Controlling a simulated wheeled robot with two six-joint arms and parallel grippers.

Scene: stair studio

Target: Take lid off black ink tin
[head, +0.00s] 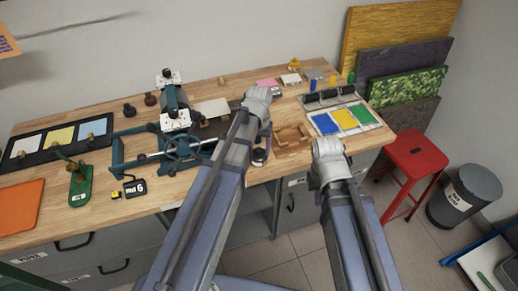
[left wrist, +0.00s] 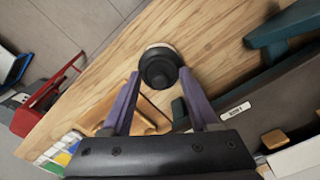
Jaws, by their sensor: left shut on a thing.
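A round black lid with a raised knob (left wrist: 158,72) shows between the purple fingertips of my left gripper (left wrist: 158,82) in the left wrist view. A pale rim shows just behind it. My left gripper is shut on this lid. In the head view the black ink tin (head: 260,157) stands near the table's front edge, partly covered by my left arm. I cannot tell whether the lid is clear of the tin. My right gripper (head: 330,160) is over the front edge, right of the tin; its fingers are hidden.
A teal press (head: 165,150) stands left of the tin. A wooden tray (head: 290,140) lies right of it, with blue, yellow and green slabs (head: 345,120) further right. A red stool (head: 415,150) and a grey bin (head: 465,195) stand beside the table.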

